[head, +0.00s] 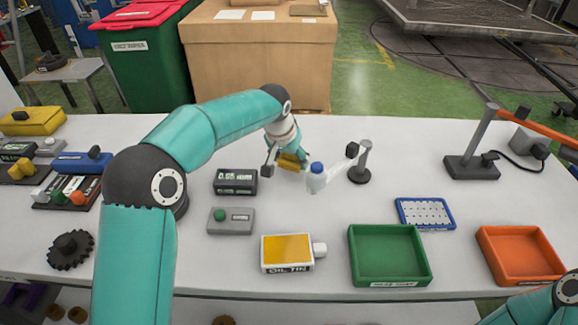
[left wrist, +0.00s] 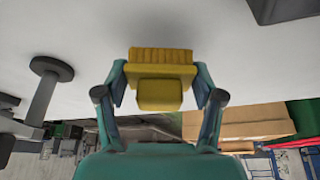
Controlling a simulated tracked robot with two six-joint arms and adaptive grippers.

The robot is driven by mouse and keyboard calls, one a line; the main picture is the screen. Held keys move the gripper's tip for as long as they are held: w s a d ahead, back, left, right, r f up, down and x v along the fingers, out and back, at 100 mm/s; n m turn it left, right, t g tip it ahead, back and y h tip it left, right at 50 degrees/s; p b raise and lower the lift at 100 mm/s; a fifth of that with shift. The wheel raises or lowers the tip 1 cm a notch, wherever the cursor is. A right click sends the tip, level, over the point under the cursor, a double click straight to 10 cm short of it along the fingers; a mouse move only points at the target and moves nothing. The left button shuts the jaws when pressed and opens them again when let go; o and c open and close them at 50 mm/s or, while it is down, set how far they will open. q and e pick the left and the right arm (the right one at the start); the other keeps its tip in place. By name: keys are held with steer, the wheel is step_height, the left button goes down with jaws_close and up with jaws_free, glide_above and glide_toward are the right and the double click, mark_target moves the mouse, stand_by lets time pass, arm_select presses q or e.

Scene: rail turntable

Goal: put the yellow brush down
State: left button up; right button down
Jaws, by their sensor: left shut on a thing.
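The yellow brush (head: 291,162) is in my left gripper (head: 287,157), toward the back middle of the white table in the head view. In the left wrist view the brush (left wrist: 161,80) shows its ribbed side and a block-shaped part between the two fingers of the left gripper (left wrist: 160,88). The fingers are shut on it. I cannot tell whether the brush touches the table top. Part of the brush is hidden by the gripper in the head view. My right gripper is out of view; only part of that arm shows at the lower right.
Near the brush are a black meter (head: 235,182), a white bottle with a blue cap (head: 316,178) and a grey stand (head: 361,165). A green tray (head: 390,277), an orange tray (head: 520,277) and an oil tin (head: 287,253) stand in front. Bare table lies behind the stand.

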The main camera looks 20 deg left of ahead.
arm_select(q)
steer(key=shift+f, duration=1.3)
steer(key=shift+f, duration=0.1)
steer(key=o, duration=1)
steer(key=v, duration=1.2)
